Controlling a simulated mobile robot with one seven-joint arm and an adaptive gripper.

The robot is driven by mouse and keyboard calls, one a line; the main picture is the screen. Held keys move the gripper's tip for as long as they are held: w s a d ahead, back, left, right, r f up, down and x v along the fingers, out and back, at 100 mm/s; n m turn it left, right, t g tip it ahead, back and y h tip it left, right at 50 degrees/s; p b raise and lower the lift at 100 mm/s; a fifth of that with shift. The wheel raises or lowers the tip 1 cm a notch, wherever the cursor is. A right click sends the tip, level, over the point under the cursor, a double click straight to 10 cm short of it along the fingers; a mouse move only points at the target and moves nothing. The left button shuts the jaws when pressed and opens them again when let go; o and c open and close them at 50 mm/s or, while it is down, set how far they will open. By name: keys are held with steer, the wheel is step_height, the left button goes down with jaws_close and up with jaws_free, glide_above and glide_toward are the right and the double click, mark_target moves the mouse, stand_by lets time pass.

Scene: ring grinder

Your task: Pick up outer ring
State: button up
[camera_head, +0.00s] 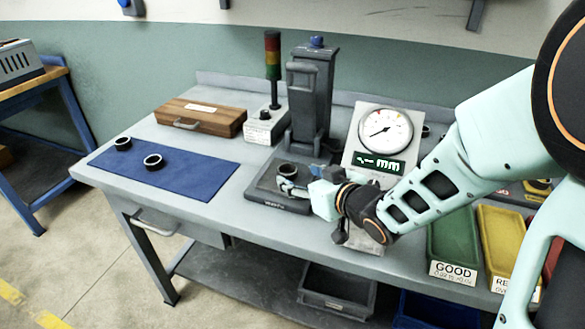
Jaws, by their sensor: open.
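Two dark rings lie on the blue mat (195,178) at the left of the bench: one ring (123,144) near its left edge and another ring (153,162) nearer its middle. A third dark ring (288,169) sits on the base plate (262,190) of the grey press. Which ring is the outer ring I cannot tell for sure. My gripper (286,186) is open, right at the near side of the ring on the press base. Its fingers partly cover that ring, and I cannot tell whether they touch it.
The press column (312,95) stands just behind the gripper. A dial gauge unit (385,130) stands to the right, partly behind my arm. A green GOOD tray (455,240) and a yellow tray (503,232) are at the right. A wooden case (201,117) is at the back left.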

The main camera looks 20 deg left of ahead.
mark_target(283, 168)
steer(key=x, duration=0.5)
steer(key=shift+a+r, duration=0.1)
steer(key=shift+a, duration=0.1)
steer(key=shift+c, duration=0.3)
steer(key=c, duration=1.4)
steer(key=shift+r, duration=0.15)
